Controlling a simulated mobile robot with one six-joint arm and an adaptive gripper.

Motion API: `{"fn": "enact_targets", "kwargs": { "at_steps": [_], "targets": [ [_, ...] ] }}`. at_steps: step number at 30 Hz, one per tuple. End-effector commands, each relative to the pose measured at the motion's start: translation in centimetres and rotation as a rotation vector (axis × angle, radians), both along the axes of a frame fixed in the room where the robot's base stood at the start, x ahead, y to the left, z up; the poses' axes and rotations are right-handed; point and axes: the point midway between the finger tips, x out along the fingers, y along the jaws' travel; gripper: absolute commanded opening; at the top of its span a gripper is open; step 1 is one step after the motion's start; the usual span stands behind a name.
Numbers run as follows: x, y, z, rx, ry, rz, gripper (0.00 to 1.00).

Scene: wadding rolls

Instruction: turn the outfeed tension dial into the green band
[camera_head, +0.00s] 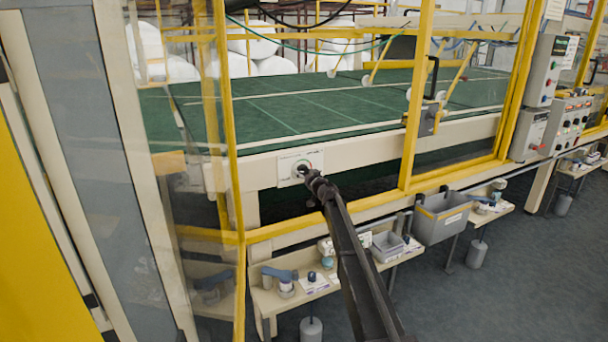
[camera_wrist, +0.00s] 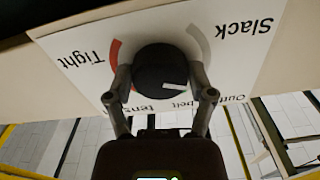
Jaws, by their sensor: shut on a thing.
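The outfeed tension dial has a round black knob (camera_wrist: 165,66) on a white label plate (camera_wrist: 245,55), upside down in the wrist view. The plate reads "Tight" beside a red arc at left and "Slack" beside a grey arc at right. A white mark on the knob lies low, pointing toward the right finger. My gripper (camera_wrist: 160,84) is shut on the knob, one finger on each side. In the head view the plate (camera_head: 287,170) is on the machine's cream beam, with my gripper (camera_head: 306,176) at it.
Yellow frame posts (camera_head: 417,95) and clear panels stand around the green conveyor bed (camera_head: 290,112). Below the beam are small shelves with a grey bin (camera_head: 440,222), a tray (camera_head: 387,247) and a blue-handled tool (camera_head: 280,274). A control panel (camera_head: 570,125) is at right.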

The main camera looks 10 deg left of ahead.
Motion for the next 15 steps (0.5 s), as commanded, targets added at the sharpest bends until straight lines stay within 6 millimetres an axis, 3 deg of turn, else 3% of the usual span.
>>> {"fn": "enact_targets", "kwargs": {
  "at_steps": [15],
  "targets": [
    [0.16, 0.24, 0.1, 0.373, 0.252, 0.0, 0.23]
  ]
}}
